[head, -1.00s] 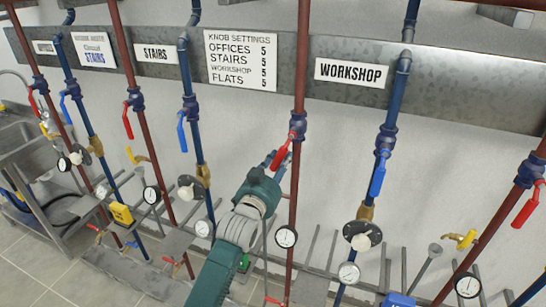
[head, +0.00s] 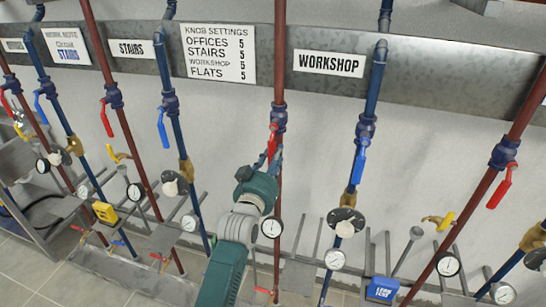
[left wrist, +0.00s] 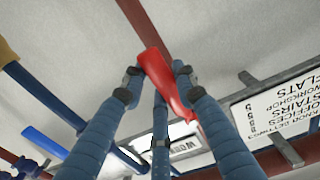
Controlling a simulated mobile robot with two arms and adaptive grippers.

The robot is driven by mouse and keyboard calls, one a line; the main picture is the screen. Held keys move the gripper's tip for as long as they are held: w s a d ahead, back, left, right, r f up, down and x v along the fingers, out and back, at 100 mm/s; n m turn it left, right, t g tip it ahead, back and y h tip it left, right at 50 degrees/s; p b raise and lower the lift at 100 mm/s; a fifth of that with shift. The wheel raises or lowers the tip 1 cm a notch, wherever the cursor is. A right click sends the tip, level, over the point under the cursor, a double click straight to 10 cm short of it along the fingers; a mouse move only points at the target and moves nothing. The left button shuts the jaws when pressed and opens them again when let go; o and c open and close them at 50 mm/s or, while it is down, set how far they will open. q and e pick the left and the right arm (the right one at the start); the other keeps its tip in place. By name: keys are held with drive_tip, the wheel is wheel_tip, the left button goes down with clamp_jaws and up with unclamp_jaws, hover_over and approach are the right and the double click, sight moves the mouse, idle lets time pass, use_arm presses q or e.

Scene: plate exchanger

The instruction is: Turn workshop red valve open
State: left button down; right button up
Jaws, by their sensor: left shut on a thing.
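The workshop red valve has a red lever handle (head: 272,140) on a blue valve body on the dark red pipe (head: 279,75), just left of the "WORKSHOP" sign (head: 328,64). The handle hangs down, nearly in line with the pipe. My left gripper (head: 270,164) is at the handle's lower part, partly hidden behind my own wrist. My right gripper is not in view.
A blue pipe with a blue handle (head: 359,165) stands to the right. Another red-handled valve (head: 500,187) is at far right. A gauge (head: 271,227) sits below the gripped valve, near my forearm. Several pipes and valves stand to the left.

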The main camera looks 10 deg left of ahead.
use_arm(q)
drive_tip(key=shift+d, duration=0.1)
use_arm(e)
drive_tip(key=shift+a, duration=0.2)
use_arm(q)
drive_tip(key=c, duration=1.3)
unclamp_jaws()
drive_tip(key=shift+s, duration=0.1)
drive_tip(key=s, duration=1.1)
drive_tip(key=shift+s, duration=0.4)
drive_tip(key=shift+f, duration=0.1)
